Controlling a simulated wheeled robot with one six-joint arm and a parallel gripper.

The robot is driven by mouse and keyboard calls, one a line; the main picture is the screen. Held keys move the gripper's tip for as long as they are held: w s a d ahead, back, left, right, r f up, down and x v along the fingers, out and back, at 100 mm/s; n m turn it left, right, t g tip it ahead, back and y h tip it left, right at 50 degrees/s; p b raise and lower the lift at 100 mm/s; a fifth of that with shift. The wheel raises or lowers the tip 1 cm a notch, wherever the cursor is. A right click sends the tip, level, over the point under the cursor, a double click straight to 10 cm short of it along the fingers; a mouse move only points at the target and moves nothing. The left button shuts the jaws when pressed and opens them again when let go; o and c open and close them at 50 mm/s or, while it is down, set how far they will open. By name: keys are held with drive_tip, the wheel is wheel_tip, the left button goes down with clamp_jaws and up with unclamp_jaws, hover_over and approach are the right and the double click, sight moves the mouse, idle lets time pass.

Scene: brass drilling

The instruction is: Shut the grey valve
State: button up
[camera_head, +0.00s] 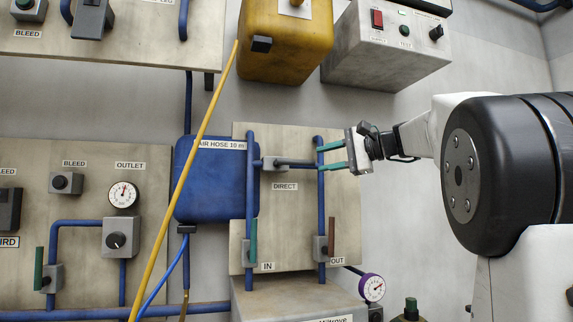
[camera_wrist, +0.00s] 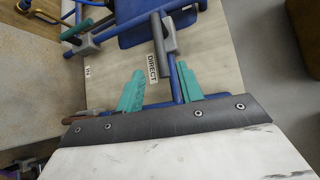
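The grey valve (camera_head: 269,163) sits above the DIRECT label on the pale panel, between two upright blue pipes. Its dark grey lever points right, roughly level, in the head view. The valve (camera_wrist: 169,38) and its lever (camera_wrist: 157,45) also show in the wrist view, beyond the fingers. My gripper (camera_head: 332,156) has teal fingers, open with a gap between them. It is right of the lever's end, near the right blue pipe. In the wrist view my gripper (camera_wrist: 160,88) has nothing held between its fingers. Exact depth to the lever is unclear.
Below are a green-handled valve (camera_head: 253,240) by IN and a brown-handled valve (camera_head: 331,238) by OUT. A blue hose box (camera_head: 208,185) is at the left. A yellow rod (camera_head: 190,165) slants across the view.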

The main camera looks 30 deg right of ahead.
sight(306, 162)
drive_tip(key=x, duration=0.7)
drive_tip(key=shift+w+a, duration=0.15)
drive_tip(key=shift+w, duration=0.1)
clamp_jaws()
